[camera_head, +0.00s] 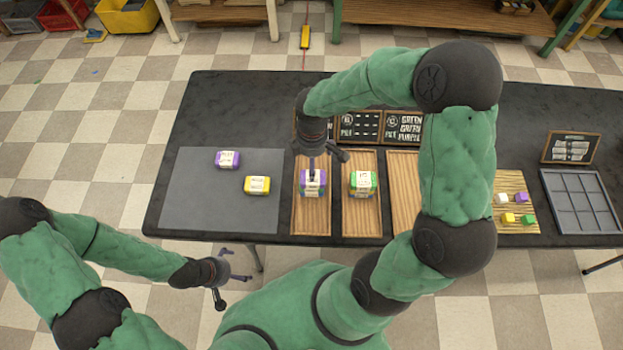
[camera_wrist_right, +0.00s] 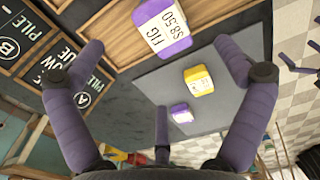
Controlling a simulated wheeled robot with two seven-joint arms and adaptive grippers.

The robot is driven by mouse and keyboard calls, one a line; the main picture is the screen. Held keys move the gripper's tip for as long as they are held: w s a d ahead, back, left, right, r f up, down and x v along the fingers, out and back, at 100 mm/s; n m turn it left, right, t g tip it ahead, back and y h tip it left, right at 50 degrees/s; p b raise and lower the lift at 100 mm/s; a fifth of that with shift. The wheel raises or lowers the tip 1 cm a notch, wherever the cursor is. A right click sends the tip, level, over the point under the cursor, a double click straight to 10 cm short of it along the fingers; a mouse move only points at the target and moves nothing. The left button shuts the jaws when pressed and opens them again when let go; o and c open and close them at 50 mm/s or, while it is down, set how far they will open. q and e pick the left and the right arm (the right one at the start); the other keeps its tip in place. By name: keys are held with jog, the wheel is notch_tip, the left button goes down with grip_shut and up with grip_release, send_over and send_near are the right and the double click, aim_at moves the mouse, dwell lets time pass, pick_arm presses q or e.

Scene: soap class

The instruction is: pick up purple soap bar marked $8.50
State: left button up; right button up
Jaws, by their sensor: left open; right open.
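A purple soap bar (camera_head: 313,180) with a white label lies in the left wooden tray (camera_head: 311,222). In the right wrist view, the purple bar (camera_wrist_right: 162,27) has a label reading "FIG $8.50". My right gripper (camera_head: 325,160) is open and empty near that bar, and its spread fingers (camera_wrist_right: 160,60) do not touch it in the wrist view. Another purple bar (camera_head: 228,160) lies on the grey mat (camera_head: 190,200); its price is too small to read. My left gripper (camera_head: 232,278) is open and empty in front of the table.
A yellow soap (camera_head: 257,185) lies on the mat. A green-and-white soap (camera_head: 362,183) sits in the middle tray (camera_head: 361,225). Chalkboard signs (camera_head: 360,126) stand behind the trays. A board with small coloured cubes (camera_head: 508,217) and a grey divided tray (camera_head: 580,200) are at right.

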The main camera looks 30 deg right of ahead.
notch_tip(320, 180, down, 3)
jog(key=shift+r+b, duration=0.1)
jog(key=shift+b, duration=0.2)
jog(key=f+b, duration=0.1)
jog(key=f, duration=0.1)
jog(key=f+b, duration=0.1)
jog(key=f, duration=0.2)
jog(key=shift+w+d, duration=0.1)
jog(key=shift+d, duration=0.1)
jog(key=c, duration=1.2)
